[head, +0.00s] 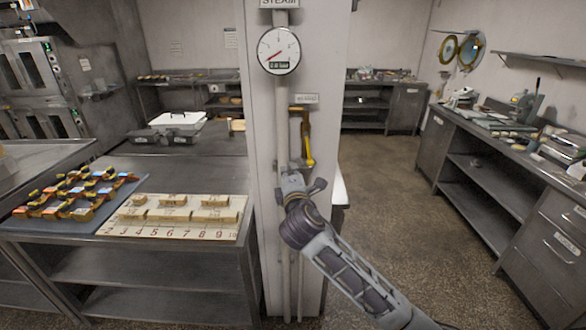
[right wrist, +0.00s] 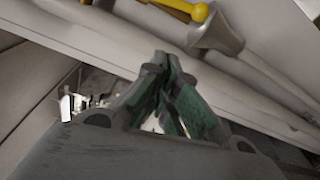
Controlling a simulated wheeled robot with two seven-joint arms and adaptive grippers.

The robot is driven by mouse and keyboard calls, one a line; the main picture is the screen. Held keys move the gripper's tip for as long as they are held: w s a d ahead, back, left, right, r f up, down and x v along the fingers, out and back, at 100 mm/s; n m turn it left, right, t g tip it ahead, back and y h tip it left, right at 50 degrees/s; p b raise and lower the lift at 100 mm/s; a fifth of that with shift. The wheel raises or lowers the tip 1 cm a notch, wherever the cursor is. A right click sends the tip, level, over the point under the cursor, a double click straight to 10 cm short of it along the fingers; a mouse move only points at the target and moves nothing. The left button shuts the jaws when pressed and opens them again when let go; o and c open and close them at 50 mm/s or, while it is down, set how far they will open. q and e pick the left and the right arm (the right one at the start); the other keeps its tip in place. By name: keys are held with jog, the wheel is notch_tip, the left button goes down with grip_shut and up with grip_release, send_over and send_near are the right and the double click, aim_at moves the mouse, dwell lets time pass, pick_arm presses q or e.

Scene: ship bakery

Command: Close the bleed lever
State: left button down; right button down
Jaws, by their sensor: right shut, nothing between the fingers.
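The yellow bleed lever (head: 308,150) hangs downward on a brass pipe (head: 298,109) on the right part of the pale column. Its yellow knob (right wrist: 200,12) shows at the top of the right wrist view, beside a grey funnel-shaped piece (right wrist: 218,38). My right gripper (head: 290,174) is in front of the column, below and slightly left of the knob in the head view. Its fingers (right wrist: 163,65) are shut and empty, and a gap shows between them and the knob in the right wrist view. My left gripper is not in view.
A round steam gauge (head: 279,51) is mounted high on the column (head: 262,130). A steel table (head: 180,247) with a numbered board (head: 160,230) and a blue mat (head: 22,222) stands left. A long counter (head: 450,125) runs along the right, with open floor (head: 400,220) before it.

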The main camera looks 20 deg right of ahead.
aim_at(286, 153)
jog(key=shift+w+d+f+p, duration=0.1)
jog(key=shift+w+d+p, duration=0.15)
jog(key=shift+w, duration=1.3)
jog(key=shift+w+d+r+p, duration=0.1)
jog(key=shift+w+d+p, duration=0.15)
jog(key=shift+w, duration=1.3)
jog(key=shift+w+d+f+p, duration=0.1)
jog(key=shift+w+d+p, duration=0.15)
jog(key=shift+w, duration=1.3)
jog(key=shift+s+d+r+p, duration=0.15)
jog(key=shift+s+d+p, duration=0.25)
jog(key=shift+d, duration=0.45)
jog(key=shift+s+d+r+p, duration=0.2)
jog(key=shift+s+d, duration=0.3)
jog(key=shift+d, duration=0.35)
jog(key=shift+w+f, duration=0.1)
